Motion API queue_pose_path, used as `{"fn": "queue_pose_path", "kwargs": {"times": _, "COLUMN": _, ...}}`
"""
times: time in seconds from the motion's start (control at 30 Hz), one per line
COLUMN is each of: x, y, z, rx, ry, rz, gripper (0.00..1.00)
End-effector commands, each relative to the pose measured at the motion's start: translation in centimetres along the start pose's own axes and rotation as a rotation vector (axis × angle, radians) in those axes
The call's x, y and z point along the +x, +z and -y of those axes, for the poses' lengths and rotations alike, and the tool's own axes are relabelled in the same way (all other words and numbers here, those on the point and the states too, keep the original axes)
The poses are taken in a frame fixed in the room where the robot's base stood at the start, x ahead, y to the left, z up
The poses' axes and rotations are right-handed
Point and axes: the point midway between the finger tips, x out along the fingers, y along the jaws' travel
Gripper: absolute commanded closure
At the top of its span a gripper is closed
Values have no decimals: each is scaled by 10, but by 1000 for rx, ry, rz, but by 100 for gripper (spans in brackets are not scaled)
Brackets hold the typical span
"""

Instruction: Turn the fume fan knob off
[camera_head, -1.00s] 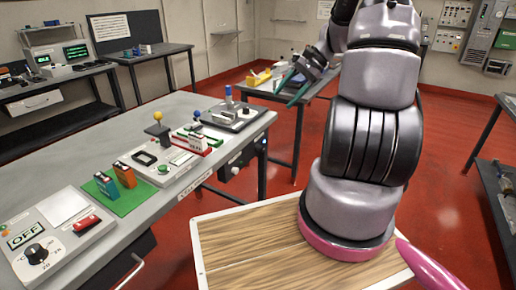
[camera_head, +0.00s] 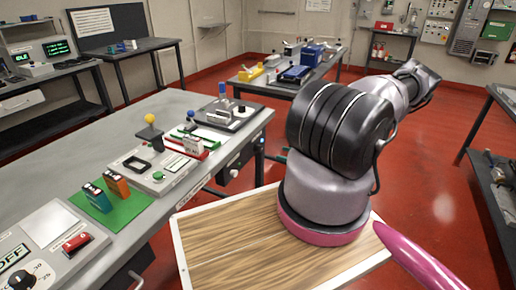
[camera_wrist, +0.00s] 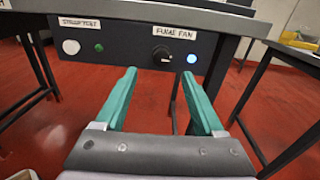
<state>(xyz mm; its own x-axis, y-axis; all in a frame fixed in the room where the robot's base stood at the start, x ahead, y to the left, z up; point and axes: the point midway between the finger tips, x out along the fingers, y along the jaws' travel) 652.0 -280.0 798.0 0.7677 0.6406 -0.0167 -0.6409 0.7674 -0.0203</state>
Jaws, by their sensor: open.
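The fume fan knob (camera_wrist: 162,54) is a black round knob on the dark front panel under a bench, below a white "FUME FAN" label (camera_wrist: 174,33). A blue-white lamp (camera_wrist: 191,58) glows just right of it. The knob's pointer is too small to read. My gripper (camera_wrist: 159,74) is open and empty in the wrist view. Its two green fingers point toward the panel, with the knob ahead between and above the tips, apart from them. In the head view my arm hides most of the gripper.
On the same panel, a white round button (camera_wrist: 71,47) and a small green one (camera_wrist: 99,48) sit at left under another label. The bench top (camera_head: 150,107) carries several devices.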

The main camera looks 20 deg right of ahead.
Motion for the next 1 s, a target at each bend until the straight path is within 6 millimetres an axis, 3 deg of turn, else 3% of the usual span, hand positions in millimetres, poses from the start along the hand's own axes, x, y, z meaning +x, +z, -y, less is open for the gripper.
{"fn": "queue_pose_path", "kwargs": {"times": 0.13, "x": 1, "y": -8, "z": 0, "rx": 21, "ry": -35, "rz": 18, "gripper": 30}}
{"fn": "queue_pose_path", "kwargs": {"times": 0.27, "x": 14, "y": -8, "z": 0, "rx": 21, "ry": -34, "rz": 19, "gripper": 30}}
{"fn": "queue_pose_path", "kwargs": {"times": 0.7, "x": 91, "y": -7, "z": 2, "rx": 21, "ry": -32, "rz": 18, "gripper": 30}}
{"fn": "queue_pose_path", "kwargs": {"times": 1.0, "x": 107, "y": -7, "z": 4, "rx": 21, "ry": -34, "rz": 16, "gripper": 30}}
